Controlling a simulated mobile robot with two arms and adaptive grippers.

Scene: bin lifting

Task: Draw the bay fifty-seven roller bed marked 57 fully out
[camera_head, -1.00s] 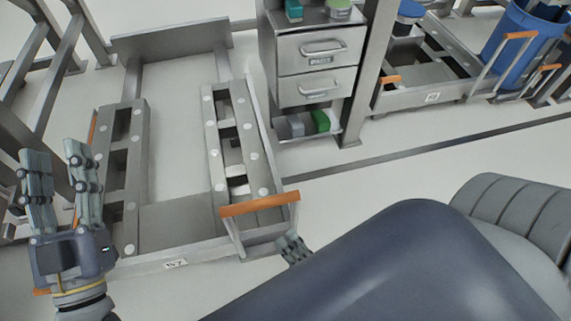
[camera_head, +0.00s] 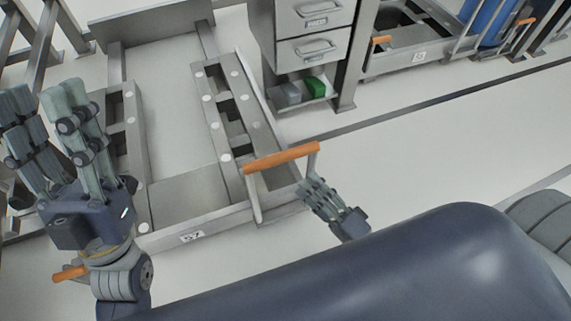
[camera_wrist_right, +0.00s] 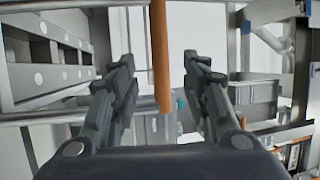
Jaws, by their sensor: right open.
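The roller bed is a grey metal frame with a front rail (camera_head: 225,224) carrying a tag marked 57 (camera_head: 192,236). Its right orange handle (camera_head: 282,158) stands up on two posts at the front right corner. A left orange handle (camera_head: 70,273) shows partly, below my left gripper. My right gripper (camera_head: 312,186) is open beside the right handle's right end. In the right wrist view the orange bar (camera_wrist_right: 161,60) stands between its spread fingers (camera_wrist_right: 160,68), with no clear contact. My left gripper (camera_head: 42,98) is open and empty, its fingers above the bed's left side.
A grey drawer cabinet (camera_head: 312,50) and an upright post stand right of the bed. Another bay with orange handles (camera_head: 381,40) and a blue bin (camera_head: 483,22) lies farther right.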

